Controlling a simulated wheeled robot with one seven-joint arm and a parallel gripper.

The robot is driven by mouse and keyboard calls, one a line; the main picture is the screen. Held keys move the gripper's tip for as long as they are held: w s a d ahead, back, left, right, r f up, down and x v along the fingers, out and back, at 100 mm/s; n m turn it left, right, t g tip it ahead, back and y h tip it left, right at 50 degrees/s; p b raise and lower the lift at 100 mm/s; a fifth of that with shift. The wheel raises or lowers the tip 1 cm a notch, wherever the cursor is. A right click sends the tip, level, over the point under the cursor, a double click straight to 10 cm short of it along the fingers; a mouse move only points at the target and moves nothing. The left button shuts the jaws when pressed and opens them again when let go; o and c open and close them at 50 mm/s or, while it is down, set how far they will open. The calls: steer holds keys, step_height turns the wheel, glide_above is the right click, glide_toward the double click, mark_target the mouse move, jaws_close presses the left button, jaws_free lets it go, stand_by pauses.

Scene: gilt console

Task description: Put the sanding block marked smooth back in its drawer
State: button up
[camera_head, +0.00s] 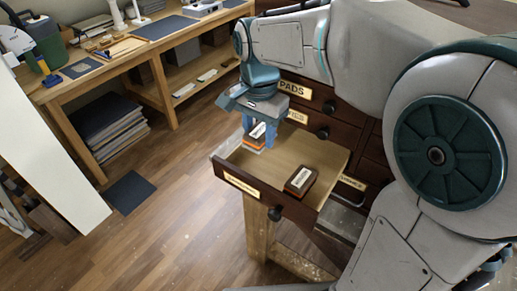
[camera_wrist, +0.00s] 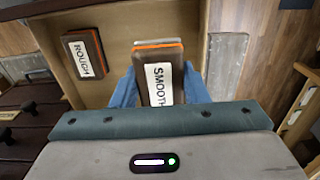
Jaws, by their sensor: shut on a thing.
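The sanding block marked SMOOTH (camera_wrist: 158,58) is between the blue fingers of my gripper (camera_wrist: 160,92), which is shut on it. In the head view my gripper (camera_head: 256,133) points down and holds the white-labelled, orange-edged block (camera_head: 257,134) at the far left side of an open drawer (camera_head: 242,163). The wrist view shows the drawer floor behind the block; I cannot tell whether the block touches it. A second block, marked ROUGH (camera_wrist: 86,55), lies in the drawer, apart from the held one, and shows in the head view (camera_head: 300,180) near the right wall.
The dark cabinet (camera_head: 318,92) has other labelled, shut drawers with round knobs. The open drawer's front carries a label and a knob (camera_head: 275,213). A wooden workbench (camera_head: 130,62) stands at the back left.

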mark_target(259, 131)
step_height(259, 131, down, 8)
steer(key=shift+s+r+p, duration=0.1)
steer(key=shift+r+p, duration=0.05)
steer(key=shift+p, duration=0.3)
steer(key=shift+f, duration=0.2)
steer(key=o, duration=0.9)
steer(key=shift+o, duration=0.2)
steer(key=shift+r, duration=0.1)
step_height(259, 131, up, 12)
steer(key=shift+r+b, duration=0.1)
steer(key=shift+b, duration=0.4)
steer(key=s+d+f+n, duration=0.1)
steer(key=s+d, duration=0.1)
steer(key=s+d+f+n+t, duration=0.1)
steer(key=s+d, duration=0.1)
steer(key=d, duration=0.1)
steer(key=s+d+n+t, duration=0.1)
steer(key=s+d+n, duration=0.1)
steer(key=s+d, duration=0.1)
steer(key=shift+d+f, duration=0.15)
steer(key=shift+f, duration=0.25)
steer(key=s+d+f+n, duration=0.1)
steer(key=s+d+f+n+t, duration=0.1)
steer(key=s+f, duration=0.1)
steer(key=s+d+f+n, duration=0.1)
steer(key=s, duration=0.1)
steer(key=shift+s+d+f+n+t, duration=0.2)
steer(key=shift+d+n+t, duration=0.1)
steer(key=shift+d+t, duration=0.1)
